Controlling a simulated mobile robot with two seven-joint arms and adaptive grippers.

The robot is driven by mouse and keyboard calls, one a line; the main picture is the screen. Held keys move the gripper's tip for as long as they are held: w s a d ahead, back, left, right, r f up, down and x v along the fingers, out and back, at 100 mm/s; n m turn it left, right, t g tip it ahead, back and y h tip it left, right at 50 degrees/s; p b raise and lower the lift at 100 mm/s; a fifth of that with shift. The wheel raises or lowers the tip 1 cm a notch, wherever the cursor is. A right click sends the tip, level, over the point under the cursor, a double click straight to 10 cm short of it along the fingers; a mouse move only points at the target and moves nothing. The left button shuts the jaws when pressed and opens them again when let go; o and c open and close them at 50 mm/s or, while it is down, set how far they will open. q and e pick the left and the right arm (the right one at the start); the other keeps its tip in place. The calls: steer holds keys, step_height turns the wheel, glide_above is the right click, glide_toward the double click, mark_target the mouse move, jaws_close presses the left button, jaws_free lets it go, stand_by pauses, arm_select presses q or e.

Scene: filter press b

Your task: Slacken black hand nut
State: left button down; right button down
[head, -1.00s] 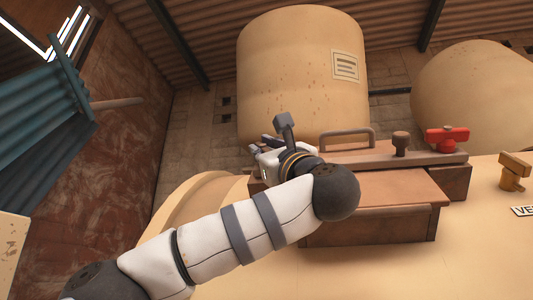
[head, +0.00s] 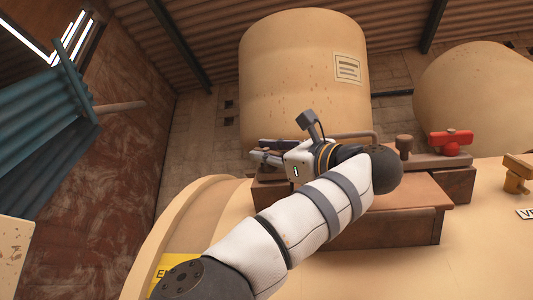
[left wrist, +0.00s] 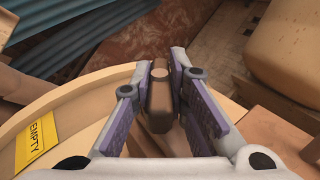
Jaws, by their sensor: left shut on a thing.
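In the left wrist view a dark brown-black hand nut (left wrist: 159,100) with a rounded block shape sits between the two finger pads of my left gripper (left wrist: 161,78). Both pads touch its sides, so the gripper is shut on it. In the head view my left gripper (head: 264,150) reaches in from the right end of my bent arm, its fingers pointing left at the far left end of the brown bar. The nut itself is not clear there. My right gripper is not in view.
A brown knob (head: 404,146), a red handle (head: 451,142) and a grey rail handle (head: 368,134) stand along the bar to the right. A yellow handle (head: 517,172) is farther right. A big beige tank (head: 300,80) rises behind. A yellow EMPTY label (left wrist: 40,138) lies left.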

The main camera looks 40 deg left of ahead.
arm_select(q)
steer(key=shift+f, duration=0.1)
steer(key=c, duration=1.6)
jaws_free()
steer(key=shift+o, duration=0.2)
steer(key=v, duration=1.2)
steer(key=shift+o, duration=0.6)
